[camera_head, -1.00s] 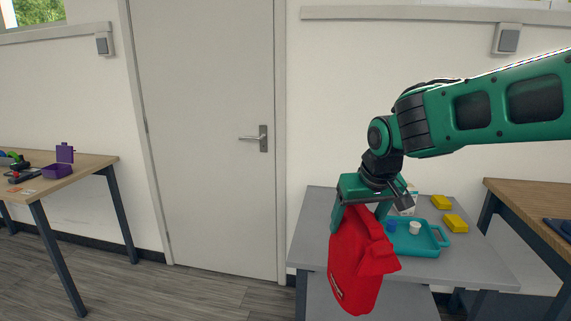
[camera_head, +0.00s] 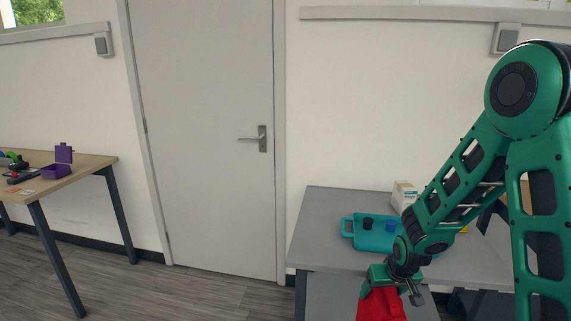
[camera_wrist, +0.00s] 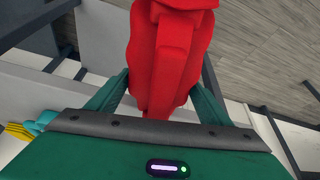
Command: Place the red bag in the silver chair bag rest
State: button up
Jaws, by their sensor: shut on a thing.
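My gripper (camera_head: 388,279) is shut on the red bag (camera_head: 381,305), which hangs below it at the bottom of the head view, its lower part cut off by the frame edge. In the wrist view the red bag (camera_wrist: 166,50) fills the upper middle, between the two green fingers (camera_wrist: 160,95). The bag hangs low, in front of the grey table. I cannot make out the silver chair or its bag rest in either view.
A grey table (camera_head: 320,225) holds a teal tray (camera_head: 348,227) with small cups and a white box (camera_head: 403,194). A wooden table (camera_head: 85,165) at the left holds a purple box (camera_head: 56,171). A closed door (camera_head: 205,120) stands behind. The floor between the tables is clear.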

jog(key=shift+w+d+f, duration=0.1)
jog(key=shift+d+f, duration=0.2)
jog(key=shift+f, duration=0.45)
jog(key=shift+w+d+f, duration=0.1)
jog(key=shift+d+f, duration=0.2)
jog(key=shift+f, duration=0.45)
